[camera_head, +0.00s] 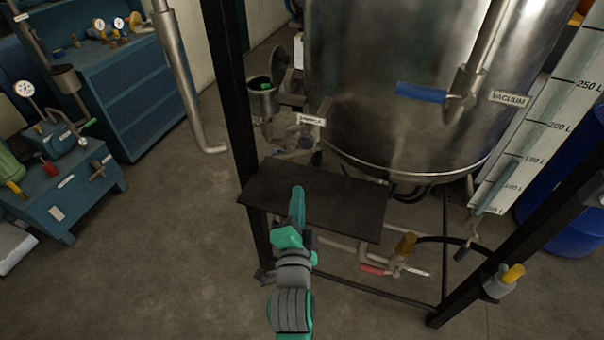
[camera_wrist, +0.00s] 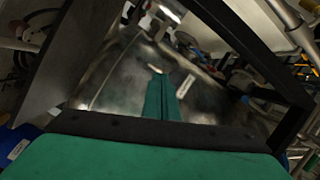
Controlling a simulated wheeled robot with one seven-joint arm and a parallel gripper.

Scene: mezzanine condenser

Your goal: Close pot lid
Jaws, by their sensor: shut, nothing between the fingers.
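A small metal pot (camera_head: 263,103) is mounted at the left side of the big steel tank, with something green inside it. A round lid (camera_head: 298,50) stands raised behind the pot, to its right, so the pot's mouth is open. My gripper (camera_head: 298,198) is shut and empty, in front of and below the pot, over or near a dark flat plate. In the wrist view my gripper's teal fingers (camera_wrist: 161,96) are together, pointing toward shiny metal. I cannot clearly make out the pot or lid in that view.
The steel tank (camera_head: 400,90) has a blue-handled pipe (camera_head: 421,92). The dark plate (camera_head: 340,205) juts out between black frame posts (camera_head: 232,110). Valves (camera_head: 405,245) sit low at the right. Blue cabinets (camera_head: 130,90) stand at the left. The floor (camera_head: 170,240) at left is clear.

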